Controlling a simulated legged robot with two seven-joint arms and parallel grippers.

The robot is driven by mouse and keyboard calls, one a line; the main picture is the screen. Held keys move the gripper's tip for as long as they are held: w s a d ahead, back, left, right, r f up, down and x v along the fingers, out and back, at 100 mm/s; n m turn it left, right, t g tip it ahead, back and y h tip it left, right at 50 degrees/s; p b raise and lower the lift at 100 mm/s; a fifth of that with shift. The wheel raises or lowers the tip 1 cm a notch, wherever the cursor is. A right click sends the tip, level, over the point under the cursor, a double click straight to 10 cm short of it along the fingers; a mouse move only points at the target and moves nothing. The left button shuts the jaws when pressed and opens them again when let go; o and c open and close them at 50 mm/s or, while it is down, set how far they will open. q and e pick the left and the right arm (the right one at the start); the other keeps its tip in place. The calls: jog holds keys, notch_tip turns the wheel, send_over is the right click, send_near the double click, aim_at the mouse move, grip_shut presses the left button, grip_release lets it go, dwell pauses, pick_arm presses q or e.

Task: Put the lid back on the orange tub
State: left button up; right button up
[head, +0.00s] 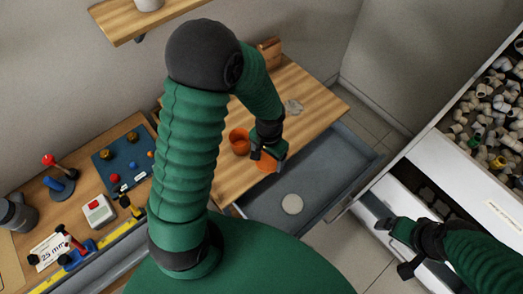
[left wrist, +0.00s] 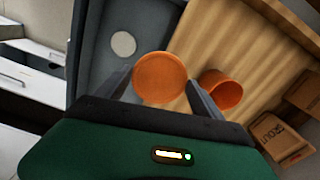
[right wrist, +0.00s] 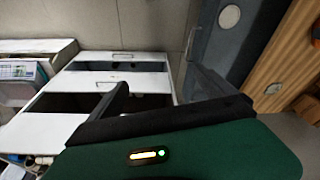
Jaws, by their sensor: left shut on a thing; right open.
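The orange tub (head: 238,143) stands on the wooden worktop, its open top showing; it also shows in the left wrist view (left wrist: 224,92). My left gripper (head: 268,154) is shut on the round orange lid (head: 265,166). In the left wrist view the lid (left wrist: 160,78) sits between the two fingers, beside the tub and apart from it, near the worktop's front edge. My right gripper (right wrist: 162,88) is open and empty, beside the white drawer unit in the head view.
An open grey drawer (head: 335,165) below the worktop (head: 312,97) holds a white disc (head: 292,204). White drawers (head: 400,197) stand open at right, with pipe fittings (head: 490,110) above.

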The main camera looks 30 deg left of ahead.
pick_arm(q)
jog(key=shift+a, duration=0.15)
jog(key=shift+n, duration=0.5)
jog(key=w+d+r, duration=0.1)
jog(key=r, duration=0.1)
jog(key=w+d+r, duration=0.1)
jog(key=r, duration=0.1)
jog(key=w+d+r, duration=0.1)
jog(key=r, duration=0.2)
jog(key=shift+w, duration=0.3)
